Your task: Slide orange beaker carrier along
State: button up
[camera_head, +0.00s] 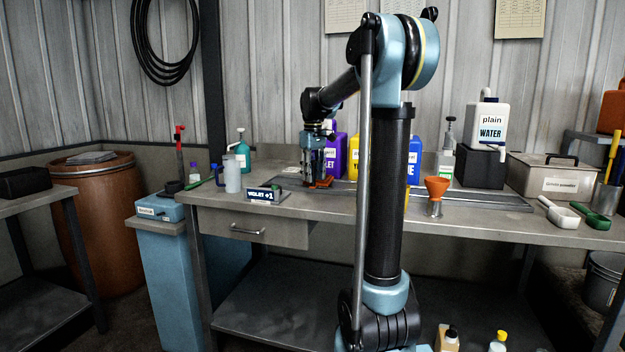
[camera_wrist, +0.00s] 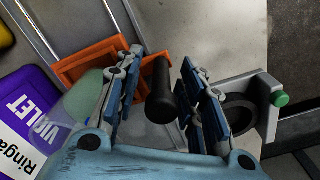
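The orange beaker carrier (camera_head: 323,183) sits on the bench at the metal rail, below my gripper (camera_head: 314,174). In the wrist view the carrier (camera_wrist: 88,62) shows as an orange frame behind my left finger, partly hidden by it. A black upright handle (camera_wrist: 159,92) stands between the two fingers of my gripper (camera_wrist: 161,60). The fingers are apart, with a gap visible on each side of the handle. A translucent greenish vessel (camera_wrist: 85,92) lies behind the left finger; its form is partly hidden.
A purple VIOLET bottle (camera_wrist: 32,125) is close at left in the wrist view. A grey fixture with a green button (camera_wrist: 281,99) is at right. The VIOLET sign (camera_head: 262,194) stands left of the carrier.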

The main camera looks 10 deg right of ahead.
notch_tip(320, 180, up, 10)
jog(key=shift+r, duration=0.25)
dwell(0.4)
